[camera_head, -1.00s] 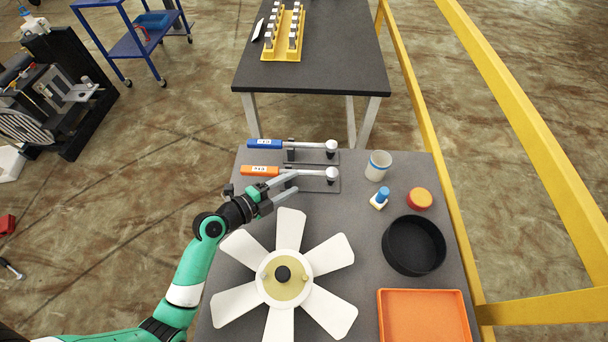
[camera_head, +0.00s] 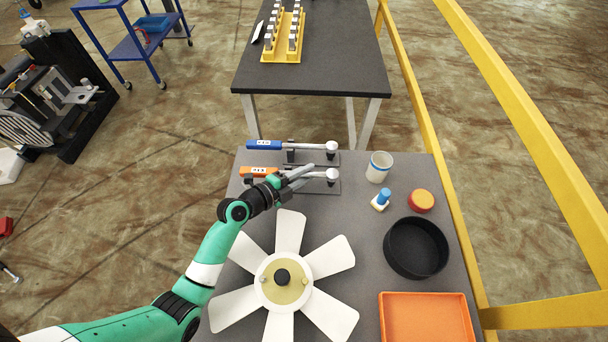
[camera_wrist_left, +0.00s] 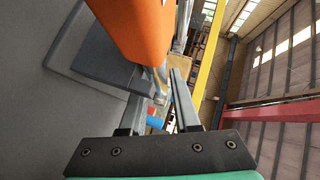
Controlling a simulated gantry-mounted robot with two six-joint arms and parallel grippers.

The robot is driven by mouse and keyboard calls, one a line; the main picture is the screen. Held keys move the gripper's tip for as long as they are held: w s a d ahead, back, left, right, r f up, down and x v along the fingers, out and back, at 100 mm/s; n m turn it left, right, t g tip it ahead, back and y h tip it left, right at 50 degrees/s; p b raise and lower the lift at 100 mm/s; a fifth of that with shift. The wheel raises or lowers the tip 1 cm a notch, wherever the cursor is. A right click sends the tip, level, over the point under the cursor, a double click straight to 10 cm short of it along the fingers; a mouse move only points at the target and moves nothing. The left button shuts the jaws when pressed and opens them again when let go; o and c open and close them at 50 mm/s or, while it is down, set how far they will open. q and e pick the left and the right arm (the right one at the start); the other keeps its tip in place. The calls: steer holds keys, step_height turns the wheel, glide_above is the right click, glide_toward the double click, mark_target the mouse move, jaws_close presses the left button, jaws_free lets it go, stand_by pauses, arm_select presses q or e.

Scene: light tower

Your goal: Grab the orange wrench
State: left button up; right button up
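The orange wrench (camera_head: 259,171), with an orange handle, a metal shaft and a round head at its right end, lies across a grey holder (camera_head: 325,186) at the far side of the grey table. My left gripper (camera_head: 309,174) is open beside the wrench's shaft, just right of the handle, and partly covers it. In the left wrist view the orange handle (camera_wrist_left: 137,28) looms large at the top, and the two fingers (camera_wrist_left: 160,88) are apart below it. I see no grip on the wrench. My right gripper is not in view.
A blue wrench (camera_head: 264,145) lies parallel just behind. A white fan (camera_head: 288,232) fills the table's front middle. To the right are a white cup (camera_head: 378,167), a blue-topped piece (camera_head: 382,198), a red-yellow disc (camera_head: 421,201), a black bowl (camera_head: 416,266) and an orange tray (camera_head: 428,298).

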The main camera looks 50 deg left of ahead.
arm_select(q)
jaws_close()
stand_by(1.1)
